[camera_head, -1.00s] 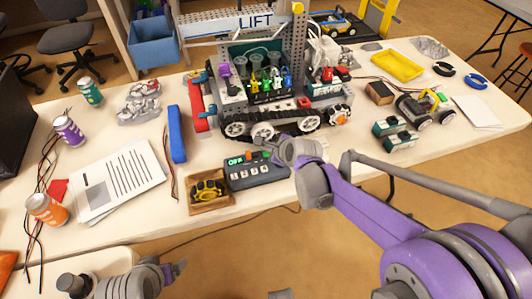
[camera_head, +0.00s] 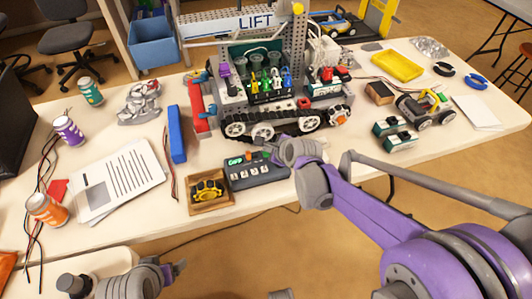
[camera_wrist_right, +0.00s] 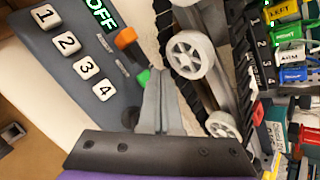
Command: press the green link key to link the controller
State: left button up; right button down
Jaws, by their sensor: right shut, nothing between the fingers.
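The controller (camera_head: 262,176) is a dark grey box on the table with white keys 1 to 4. Its display reads OFF in green in the right wrist view (camera_wrist_right: 101,14). An orange key (camera_wrist_right: 126,38) sits beside the display, and the green link key (camera_wrist_right: 143,77) shows partly beside my right fingertips. My right gripper (camera_wrist_right: 156,74) is shut and empty, its tips over the controller's edge right by the green key. I cannot tell whether they touch it. In the head view my right gripper (camera_head: 274,153) covers that corner. My left gripper (camera_head: 178,271) is low at the left, away from the controller.
The tracked robot (camera_head: 285,125) with the LIFT sign stands close behind the controller. A wooden box with a yellow-and-black part (camera_head: 208,190) stands to its left.

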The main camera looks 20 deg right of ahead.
jog(key=shift+f, duration=0.1)
dwell(0.4)
jog(key=shift+f+b, duration=0.35)
jog(key=shift+f+b, duration=0.3)
jog(key=shift+f, duration=0.1)
dwell(0.5)
jog(key=shift+r, duration=0.15)
jog(key=shift+r+p, duration=0.65)
jog(key=shift+r, duration=0.15)
notch_tip(320, 180, up, 5)
jog(key=p, duration=0.3)
jog(key=shift+p, duration=0.35)
